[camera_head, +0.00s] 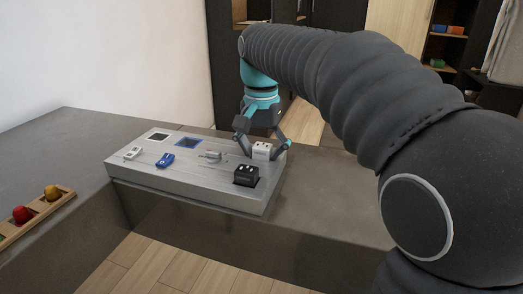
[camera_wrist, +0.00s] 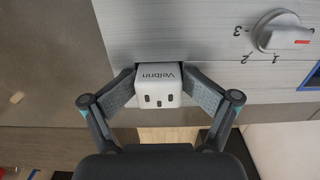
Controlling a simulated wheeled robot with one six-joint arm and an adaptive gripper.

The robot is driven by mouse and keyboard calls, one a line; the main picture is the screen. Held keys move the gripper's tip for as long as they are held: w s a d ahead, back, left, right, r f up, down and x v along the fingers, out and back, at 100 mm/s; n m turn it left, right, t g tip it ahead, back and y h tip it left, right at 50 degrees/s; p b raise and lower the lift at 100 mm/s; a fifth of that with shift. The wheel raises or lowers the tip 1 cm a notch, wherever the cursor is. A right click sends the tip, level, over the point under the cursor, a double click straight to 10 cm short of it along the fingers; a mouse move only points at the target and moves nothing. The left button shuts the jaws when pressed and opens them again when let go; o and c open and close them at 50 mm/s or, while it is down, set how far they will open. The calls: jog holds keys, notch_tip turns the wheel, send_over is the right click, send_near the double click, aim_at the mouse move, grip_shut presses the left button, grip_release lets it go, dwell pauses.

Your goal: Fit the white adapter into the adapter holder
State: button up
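The white adapter (camera_wrist: 158,86), marked "Velbrin" and with dark slots on its face, is between the fingers of my gripper (camera_wrist: 159,92), which press on its two sides. In the head view the white adapter (camera_head: 262,151) is in my gripper (camera_head: 264,148) at the right back edge of the grey panel (camera_head: 215,192). I cannot tell whether it touches the panel. A dark strip shows beside the adapter in the wrist view; I cannot tell whether it is recess or shadow. A black adapter-like block (camera_head: 246,176) sits in front of it. I cannot pick out the adapter holder for sure.
The panel also bears a blue piece (camera_head: 165,160), a small white piece (camera_head: 132,153), a black square (camera_head: 158,137), a blue-framed square (camera_head: 187,143) and a knob (camera_wrist: 280,35) with numbers. A wooden tray (camera_head: 38,217) with coloured balls lies left. The counter right of the panel is clear.

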aim_at(261, 146)
jog(key=shift+r, duration=0.2)
notch_tip(261, 146, up, 12)
dwell(0.8)
jog(key=shift+a, duration=0.1)
dwell(0.4)
